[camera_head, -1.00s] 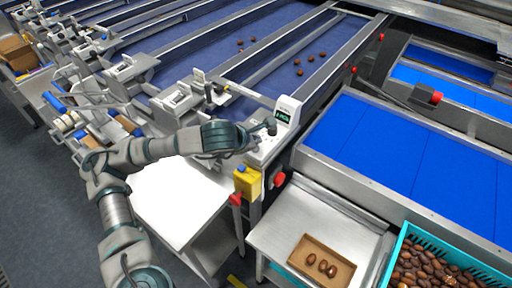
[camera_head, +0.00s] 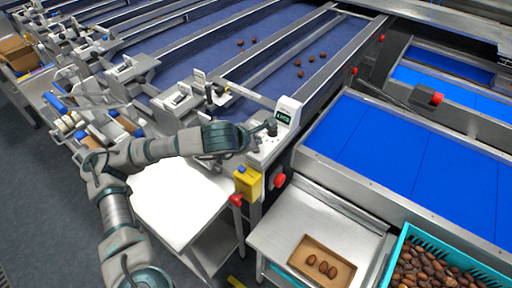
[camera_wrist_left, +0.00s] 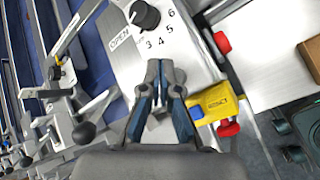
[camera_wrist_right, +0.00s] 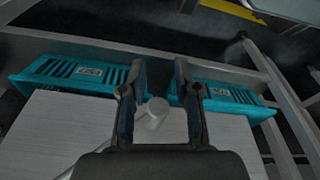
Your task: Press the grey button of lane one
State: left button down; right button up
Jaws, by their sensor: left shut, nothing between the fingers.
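The control panel (camera_head: 262,152) is a pale box at the near end of a lane, with a small dark display (camera_head: 283,117) and a black knob (camera_head: 271,126). The left wrist view shows the panel (camera_wrist_left: 185,42) with the knob (camera_wrist_left: 144,14), the word OPEN and several numbers. My left gripper (camera_head: 251,140) is shut and empty, its fingertips (camera_wrist_left: 162,65) over the panel below the numbers. I cannot tell whether they touch it. I cannot make out the grey button; the fingers may hide it. My right gripper (camera_wrist_right: 160,70) is open, seen only in its wrist view.
A yellow box (camera_head: 247,182) with a red button (camera_head: 278,180) sits beside the panel. A cardboard tray (camera_head: 300,253) holds 3 dates on a metal table (camera_head: 285,225). A teal crate (camera_head: 440,240) of dates stands at right.

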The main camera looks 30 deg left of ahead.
pick_arm(q)
jog(key=shift+f+b, duration=0.35)
jog(key=shift+b, duration=0.25)
jog(key=shift+d+f+b, duration=0.1)
jog(key=shift+f+b, duration=0.4)
jog(key=shift+b, duration=0.1)
dwell(1.0)
jog(key=shift+r, duration=0.1)
jog(key=shift+r+p, duration=0.4)
jog(key=shift+r, duration=0.45)
jog(key=shift+r+p, duration=1.45)
jog(key=shift+r, duration=1.1)
